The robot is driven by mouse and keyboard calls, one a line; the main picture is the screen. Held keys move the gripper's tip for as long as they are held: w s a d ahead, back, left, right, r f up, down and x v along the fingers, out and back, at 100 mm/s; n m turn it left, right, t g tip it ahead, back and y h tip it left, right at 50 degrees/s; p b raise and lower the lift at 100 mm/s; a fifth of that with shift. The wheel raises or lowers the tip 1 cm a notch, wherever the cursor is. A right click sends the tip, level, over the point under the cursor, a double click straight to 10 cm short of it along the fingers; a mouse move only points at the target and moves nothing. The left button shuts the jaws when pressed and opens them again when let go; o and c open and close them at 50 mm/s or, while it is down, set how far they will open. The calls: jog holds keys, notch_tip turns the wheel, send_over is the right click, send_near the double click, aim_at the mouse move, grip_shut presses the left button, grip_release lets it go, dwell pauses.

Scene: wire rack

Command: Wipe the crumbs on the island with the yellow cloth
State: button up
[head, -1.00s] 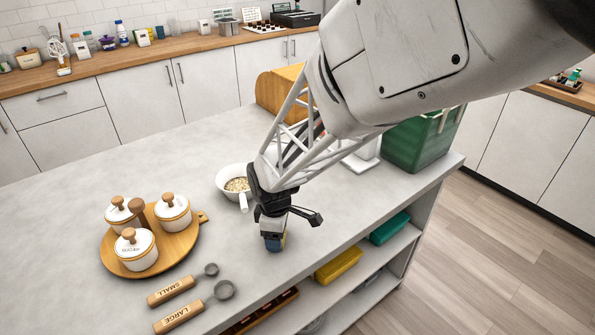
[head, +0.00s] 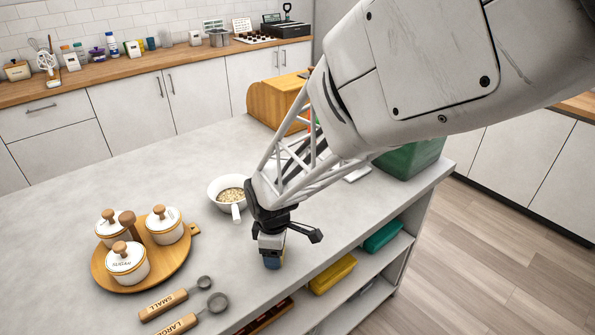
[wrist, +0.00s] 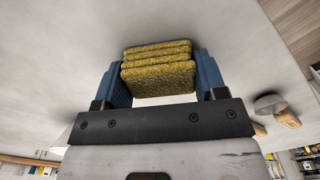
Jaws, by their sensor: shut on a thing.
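My gripper (head: 272,262) points down over the grey island top (head: 60,235), near its front edge. In the wrist view its blue fingers (wrist: 165,80) are shut on the yellow cloth (wrist: 158,78), which is folded in several layers between them. In the head view the fingers mostly hide the cloth. The fingertips are at or just above the island surface; I cannot tell if the cloth touches it. I cannot make out any crumbs on the island in either view.
Left of my gripper are a wooden board (head: 182,258) with three lidded jars and two measuring spoons (head: 165,304). A white pan (head: 213,187) of grains stands behind it. A wooden bread box (head: 268,105) and green bin (head: 415,158) stand farther back. Shelves below hold a yellow box (head: 332,275).

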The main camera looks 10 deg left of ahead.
jog(key=shift+w, duration=0.1)
jog(key=shift+w+a, duration=1)
jog(key=shift+a, duration=0.1)
dwell(0.4)
jog(key=shift+w+a, duration=1.05)
jog(key=shift+w+a, duration=0.85)
jog(key=shift+d, duration=0.1)
dwell(0.5)
jog(key=shift+s+d, duration=1)
jog(key=shift+s, duration=0.1)
